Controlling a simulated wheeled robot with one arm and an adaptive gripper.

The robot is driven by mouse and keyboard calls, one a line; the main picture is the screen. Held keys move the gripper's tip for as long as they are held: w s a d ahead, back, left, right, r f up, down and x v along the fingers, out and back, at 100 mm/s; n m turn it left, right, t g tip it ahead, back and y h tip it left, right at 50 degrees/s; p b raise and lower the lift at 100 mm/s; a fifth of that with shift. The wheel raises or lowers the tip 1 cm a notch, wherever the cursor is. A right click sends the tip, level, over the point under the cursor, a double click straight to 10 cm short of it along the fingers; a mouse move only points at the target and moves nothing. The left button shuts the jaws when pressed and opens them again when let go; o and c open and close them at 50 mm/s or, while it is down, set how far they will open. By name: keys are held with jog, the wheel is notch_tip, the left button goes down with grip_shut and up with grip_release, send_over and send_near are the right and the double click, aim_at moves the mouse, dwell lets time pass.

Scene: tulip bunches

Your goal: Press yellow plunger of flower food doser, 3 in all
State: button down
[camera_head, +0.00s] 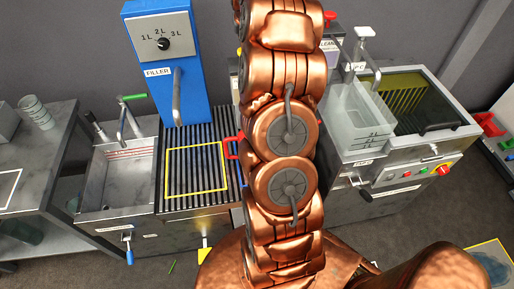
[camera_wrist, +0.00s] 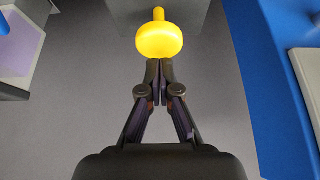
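The yellow plunger (camera_wrist: 159,41) is a round knob with a small stem, at the top centre of the wrist view, in front of a grey block (camera_wrist: 190,14). My gripper (camera_wrist: 160,68) is shut and empty, its fingertips together just below the knob in the picture. I cannot tell whether the tips touch it. In the head view my copper arm covers the middle, and neither the plunger nor my gripper can be made out there.
A blue filler (camera_head: 165,70) with a dial stands left of my arm, behind a slatted grate (camera_head: 190,195) with a yellow outline. A steel sink (camera_head: 118,180) is further left. A steel machine with a clear tank (camera_head: 357,120) stands at right. Blue housing (camera_wrist: 280,90) edges the wrist view.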

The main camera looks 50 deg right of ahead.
jog(key=shift+f+b, duration=1.25)
jog(key=shift+f, duration=0.9)
jog(key=shift+r, duration=3.8)
jog(key=shift+a, duration=0.1)
jog(key=s+a+n+g+y, duration=0.1)
jog(key=s+a, duration=0.3)
jog(key=a, duration=0.6)
jog(key=s+a+n+g+y, duration=0.15)
jog(key=s+a, duration=0.25)
jog(key=a, duration=0.6)
jog(key=s+a+n+y, duration=0.1)
jog(key=s+a+n, duration=0.15)
jog(key=a, duration=0.75)
jog(key=s+a+f+g, duration=0.1)
jog(key=s+a, duration=0.3)
jog(key=s, duration=0.5)
jog(key=s+a+f+n+g, duration=0.1)
jog(key=s+a+f, duration=0.1)
jog(key=s+a, duration=0.3)
jog(key=s+a+f+n+g, duration=0.1)
jog(key=s+a, duration=0.3)
jog(key=s, duration=1)
jog(key=shift+a+f+g, duration=0.2)
jog(key=shift+f+g, duration=0.25)
jog(key=shift+f, duration=0.1)
